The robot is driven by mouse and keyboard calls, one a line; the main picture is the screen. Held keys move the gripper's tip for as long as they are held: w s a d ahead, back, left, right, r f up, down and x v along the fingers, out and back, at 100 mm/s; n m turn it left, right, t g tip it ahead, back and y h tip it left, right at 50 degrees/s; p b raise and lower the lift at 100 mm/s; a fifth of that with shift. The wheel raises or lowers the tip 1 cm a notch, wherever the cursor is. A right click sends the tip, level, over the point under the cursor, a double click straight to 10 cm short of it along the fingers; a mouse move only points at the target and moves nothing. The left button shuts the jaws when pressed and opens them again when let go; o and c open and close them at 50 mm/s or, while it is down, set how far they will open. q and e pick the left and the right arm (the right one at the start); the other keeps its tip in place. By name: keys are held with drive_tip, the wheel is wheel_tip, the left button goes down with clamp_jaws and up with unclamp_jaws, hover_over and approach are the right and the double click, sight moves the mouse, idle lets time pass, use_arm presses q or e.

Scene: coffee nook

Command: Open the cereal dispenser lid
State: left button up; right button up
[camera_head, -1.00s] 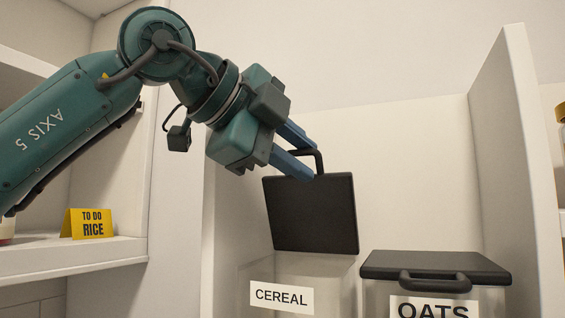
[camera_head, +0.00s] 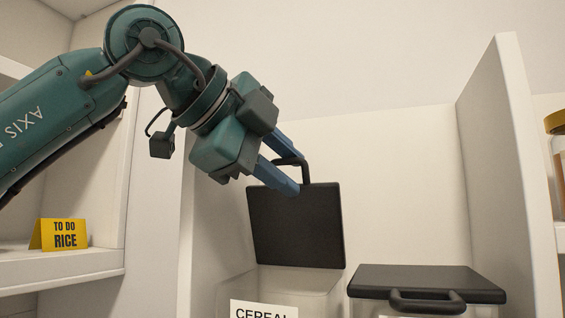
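The cereal dispenser is a clear box (camera_head: 312,281) with a white CEREAL label (camera_head: 264,310), cut off by the bottom edge. Its black lid (camera_head: 296,228) stands raised, nearly upright, at the back of the box, with its black handle (camera_head: 304,170) at the top. My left gripper (camera_head: 299,172) is at this handle. Its two blue fingers are apart, with a visible gap and part of the handle between them. The lower finger overlaps the lid's top edge in view. Whether a finger touches the handle is unclear. My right gripper is out of view.
A second container with a shut black lid (camera_head: 428,278) stands close on the right. White partitions (camera_head: 515,170) flank the dispensers. An orange-capped jar (camera_head: 557,130) is at the right edge.

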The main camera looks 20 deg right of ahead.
use_arm(q)
drive_tip(key=shift+r, duration=0.1)
drive_tip(key=b+v, duration=0.2)
drive_tip(key=v, duration=1.1)
